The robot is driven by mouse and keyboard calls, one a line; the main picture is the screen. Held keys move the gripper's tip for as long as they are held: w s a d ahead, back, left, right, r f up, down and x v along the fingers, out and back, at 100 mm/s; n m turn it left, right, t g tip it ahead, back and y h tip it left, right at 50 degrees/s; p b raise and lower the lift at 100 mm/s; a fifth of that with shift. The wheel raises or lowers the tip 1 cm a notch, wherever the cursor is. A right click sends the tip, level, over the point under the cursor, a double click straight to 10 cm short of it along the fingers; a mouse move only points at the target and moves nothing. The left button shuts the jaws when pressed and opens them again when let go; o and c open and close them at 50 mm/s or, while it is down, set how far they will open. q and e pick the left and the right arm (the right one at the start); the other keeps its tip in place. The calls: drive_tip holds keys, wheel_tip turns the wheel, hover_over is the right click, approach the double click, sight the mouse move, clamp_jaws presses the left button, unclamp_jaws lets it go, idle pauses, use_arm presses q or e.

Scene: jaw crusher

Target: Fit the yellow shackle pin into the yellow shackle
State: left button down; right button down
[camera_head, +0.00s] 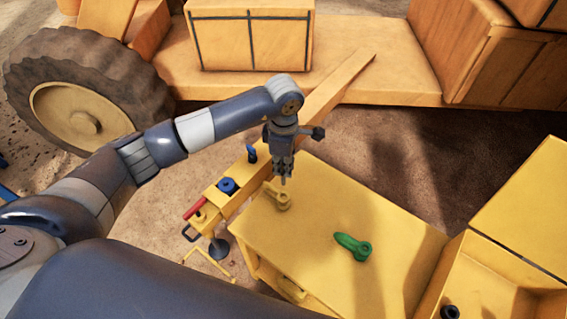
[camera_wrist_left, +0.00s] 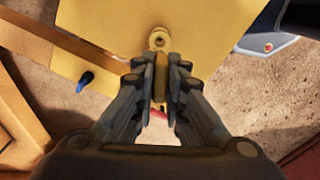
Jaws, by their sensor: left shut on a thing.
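The yellow shackle (camera_head: 274,195) lies on the yellow table top (camera_head: 320,215), near its far left corner. Its round eye with a dark hole shows in the left wrist view (camera_wrist_left: 158,39). My left gripper (camera_head: 283,172) points down just above the shackle. Its fingers are shut on a narrow yellow piece, which looks like the yellow shackle pin (camera_wrist_left: 161,73), mostly hidden between the fingers. I cannot tell whether the pin touches the shackle. My right gripper is not in view.
A green shackle (camera_head: 352,246) lies on the same table, to the right. A yellow bin (camera_head: 500,270) stands at the right. A narrow yellow stand with a blue knob (camera_head: 227,186) and a red handle (camera_head: 195,208) adjoins the table's left side. The table's middle is clear.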

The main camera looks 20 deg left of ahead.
use_arm(q)
drive_tip(key=shift+f, duration=0.1)
drive_tip(key=shift+f+b, duration=0.55)
drive_tip(key=shift+b, duration=0.25)
wheel_tip(320, 180, down, 5)
drive_tip(key=b, duration=0.4)
drive_tip(key=shift+r, duration=0.2)
drive_tip(key=shift+b, duration=0.75)
idle(0.8)
drive_tip(key=shift+f+b, duration=3.2)
drive_tip(key=shift+f, duration=0.35)
drive_tip(key=c, duration=1.6)
unclamp_jaws()
drive_tip(key=shift+o, duration=0.2)
